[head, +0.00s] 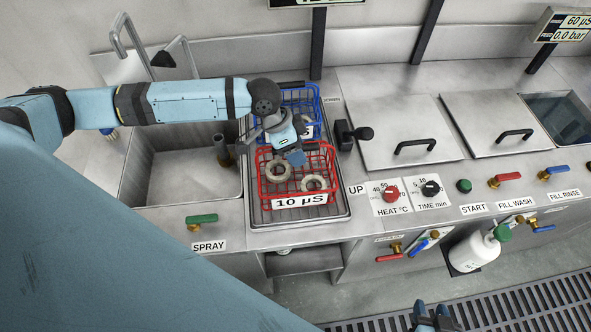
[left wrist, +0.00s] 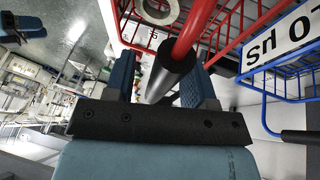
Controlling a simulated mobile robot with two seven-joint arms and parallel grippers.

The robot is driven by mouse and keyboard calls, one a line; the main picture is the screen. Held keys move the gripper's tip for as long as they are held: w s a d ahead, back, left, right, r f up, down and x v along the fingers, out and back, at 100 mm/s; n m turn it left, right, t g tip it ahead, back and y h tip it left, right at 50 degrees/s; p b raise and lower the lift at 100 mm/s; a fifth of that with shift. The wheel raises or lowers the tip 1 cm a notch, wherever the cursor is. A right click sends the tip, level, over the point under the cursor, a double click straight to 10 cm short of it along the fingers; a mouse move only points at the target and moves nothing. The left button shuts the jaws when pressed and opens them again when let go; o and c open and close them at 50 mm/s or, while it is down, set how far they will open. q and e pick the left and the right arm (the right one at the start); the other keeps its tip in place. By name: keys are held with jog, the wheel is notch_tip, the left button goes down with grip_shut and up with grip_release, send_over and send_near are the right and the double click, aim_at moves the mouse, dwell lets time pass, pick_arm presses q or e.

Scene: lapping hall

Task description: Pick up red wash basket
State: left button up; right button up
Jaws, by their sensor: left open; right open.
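The red wash basket (head: 327,170) sits in a shallow metal tray (head: 345,214), its white label reading "10 µS". It holds two ring-shaped parts (head: 278,171). My left gripper (head: 293,154) is over the basket's back part. In the left wrist view the open fingers (left wrist: 162,88) stand on either side of the black grip (left wrist: 172,72) on the basket's red handle bar. The fingers do not look closed on it. My right gripper (head: 435,318) is open and empty at the bottom edge, far from the basket.
A blue basket (head: 308,105) stands directly behind the red one. A sink (head: 180,170) lies left of the tray. A black lever handle (head: 352,134) and lidded tanks (head: 402,130) are to the right. Valves and dials line the front.

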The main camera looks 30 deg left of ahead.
pick_arm(q)
grip_shut()
dwell(0.3)
